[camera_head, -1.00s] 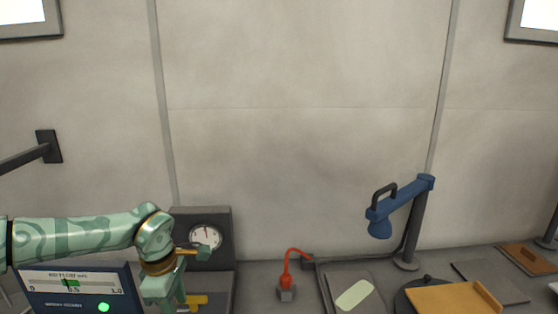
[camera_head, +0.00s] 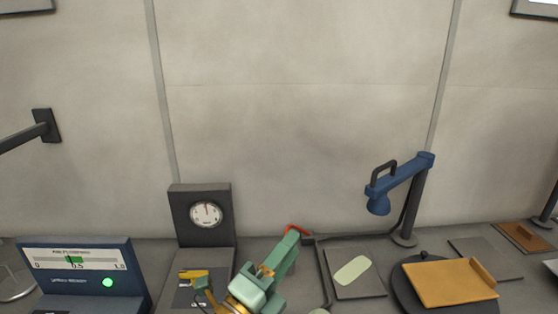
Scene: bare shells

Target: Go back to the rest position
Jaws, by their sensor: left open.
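My left gripper (camera_head: 270,271), pale green with gold parts, is at the bottom centre of the head view. It is open, and I see nothing held in it. One green finger points up and to the right, in front of a red hooked fixture (camera_head: 296,230) whose lower part is hidden. The rest of my left arm is mostly below the picture edge. My right gripper is not in view.
A dial gauge (camera_head: 206,214) and a blue meter panel (camera_head: 75,283) stand at the left. A blue lamp (camera_head: 400,182) stands at the right, behind an orange tray (camera_head: 450,283). A pale green pad (camera_head: 352,270) lies on a dark plate between.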

